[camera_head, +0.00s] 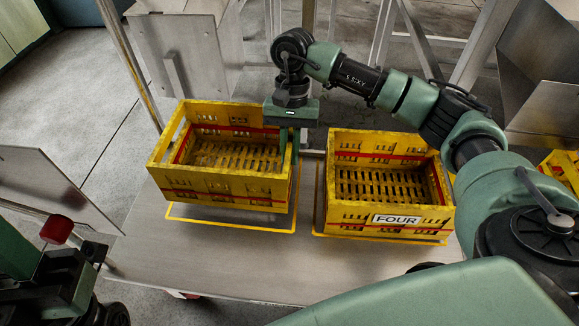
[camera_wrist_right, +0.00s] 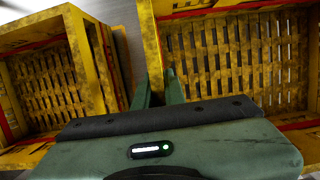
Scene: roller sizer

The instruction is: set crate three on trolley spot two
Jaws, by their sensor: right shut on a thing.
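A yellow crate (camera_head: 225,186) with a red stripe is held at its right wall by my right gripper (camera_head: 291,135). No number label shows on it. It appears a little above the left yellow outline (camera_head: 230,228) on the trolley (camera_head: 215,262); contact is hard to judge. In the right wrist view the fingers (camera_wrist_right: 160,88) straddle the wall of this empty crate (camera_wrist_right: 235,60). A second yellow crate, labelled FOUR (camera_head: 385,226), sits in the right outline. At the lower left is a dark part, apparently my left gripper (camera_head: 62,282); its jaws are not clear.
Crate FOUR also shows at the left in the right wrist view (camera_wrist_right: 50,80), with a narrow gap between the crates. Another yellow crate (camera_head: 563,170) is partly visible at the right edge. Metal posts and panels stand behind the trolley. The trolley's front strip is clear.

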